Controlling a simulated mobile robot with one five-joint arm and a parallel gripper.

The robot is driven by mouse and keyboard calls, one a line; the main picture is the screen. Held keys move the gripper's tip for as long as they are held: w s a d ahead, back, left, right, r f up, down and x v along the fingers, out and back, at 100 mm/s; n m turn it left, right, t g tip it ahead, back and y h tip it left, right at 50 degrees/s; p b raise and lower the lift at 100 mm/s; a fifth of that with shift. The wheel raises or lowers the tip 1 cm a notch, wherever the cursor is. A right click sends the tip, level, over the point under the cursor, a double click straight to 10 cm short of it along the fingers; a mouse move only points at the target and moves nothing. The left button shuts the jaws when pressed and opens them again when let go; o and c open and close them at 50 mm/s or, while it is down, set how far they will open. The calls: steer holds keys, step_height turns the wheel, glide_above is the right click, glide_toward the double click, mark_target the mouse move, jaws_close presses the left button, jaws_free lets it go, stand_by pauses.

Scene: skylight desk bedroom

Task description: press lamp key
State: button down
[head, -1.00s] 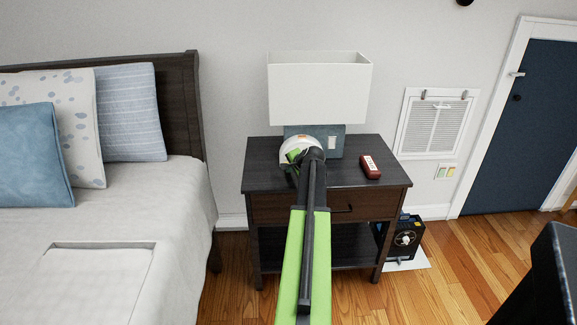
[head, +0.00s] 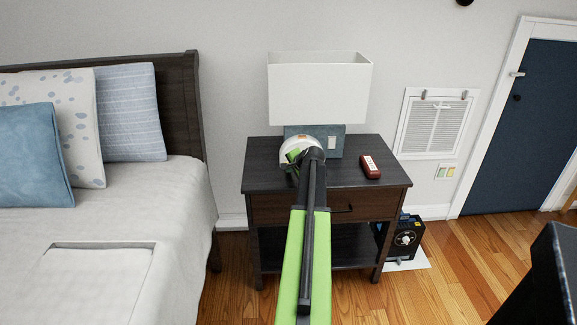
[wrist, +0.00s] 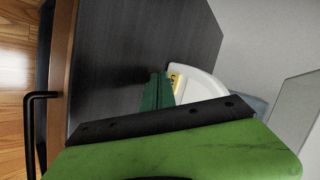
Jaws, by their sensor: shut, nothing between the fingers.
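The lamp has a white box shade (head: 318,90) and a blue-grey base (head: 335,153). It stands at the back of the dark nightstand (head: 265,177). A small pale key (head: 332,143) shows on the right of the base's front face. My gripper (head: 292,155) is over the nightstand top, in front of and left of the key, partly hidden by my own arm. In the wrist view my gripper (wrist: 157,92) is shut and empty. The lamp base (wrist: 260,103) shows only as a sliver there, and the key is hidden.
A white rounded object (head: 297,146) with a yellow-orange mark is right by my gripper; I cannot tell if they touch. A dark red box (head: 370,167) lies on the nightstand's right side. The bed (head: 150,205) is to the left. The wall is close behind the lamp.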

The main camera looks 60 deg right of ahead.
steer(key=shift+w+d, duration=0.1)
steer(key=shift+d, duration=0.05)
steer(key=shift+w+d, duration=0.15)
steer(key=shift+d, duration=0.1)
steer(key=shift+d, duration=0.1)
stand_by(0.6)
steer(key=shift+s+a, duration=0.3)
steer(key=shift+a, duration=0.2)
steer(key=shift+s+a, duration=0.6)
steer(key=shift+a, duration=0.25)
steer(key=shift+s+a, duration=0.6)
steer(key=shift+a, duration=0.2)
steer(key=shift+s+a, duration=0.6)
steer(key=shift+a, duration=0.25)
